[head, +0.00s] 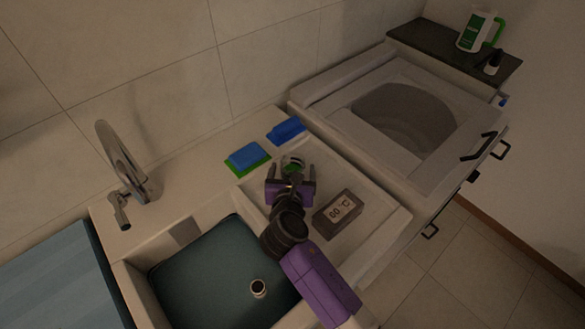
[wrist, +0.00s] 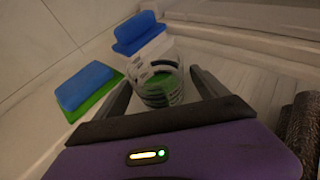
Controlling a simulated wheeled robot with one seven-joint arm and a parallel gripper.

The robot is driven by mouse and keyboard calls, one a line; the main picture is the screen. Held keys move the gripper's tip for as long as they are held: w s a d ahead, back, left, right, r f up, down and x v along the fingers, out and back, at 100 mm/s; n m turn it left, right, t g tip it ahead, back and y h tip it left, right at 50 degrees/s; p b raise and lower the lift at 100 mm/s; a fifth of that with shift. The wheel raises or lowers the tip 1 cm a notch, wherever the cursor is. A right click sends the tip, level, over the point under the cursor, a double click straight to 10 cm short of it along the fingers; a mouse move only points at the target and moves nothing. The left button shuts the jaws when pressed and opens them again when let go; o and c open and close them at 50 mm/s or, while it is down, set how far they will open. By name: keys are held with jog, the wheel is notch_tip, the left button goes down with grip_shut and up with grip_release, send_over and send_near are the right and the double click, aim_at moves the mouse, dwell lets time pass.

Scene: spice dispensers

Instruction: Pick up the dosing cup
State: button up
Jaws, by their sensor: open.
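The dosing cup is a small clear cup with dark markings and green at its base. It stands on the ribbed drainboard, in the head view (head: 292,162) just beyond my gripper (head: 291,172). In the wrist view the cup (wrist: 161,84) stands upright between the two dark fingers of my gripper (wrist: 160,88), with a visible space to the finger on each side. My gripper is open and holds nothing. The cup's lower near part is close to the gripper body; I cannot tell whether anything touches it.
A dark box reading "60 °C" (head: 338,213) sits right of my arm. The sink basin (head: 210,277) is to the left. A washing machine (head: 330,90) stands to the right.

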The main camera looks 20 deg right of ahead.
jog(key=shift+w+d+f, duration=0.1)
jog(key=shift+w, duration=0.15)
jog(key=c, duration=1.6)
jog(key=shift+r, duration=0.2)
notch_tip(320, 180, up, 20)
jog(key=p, duration=0.1)
jog(key=shift+f, duration=0.25)
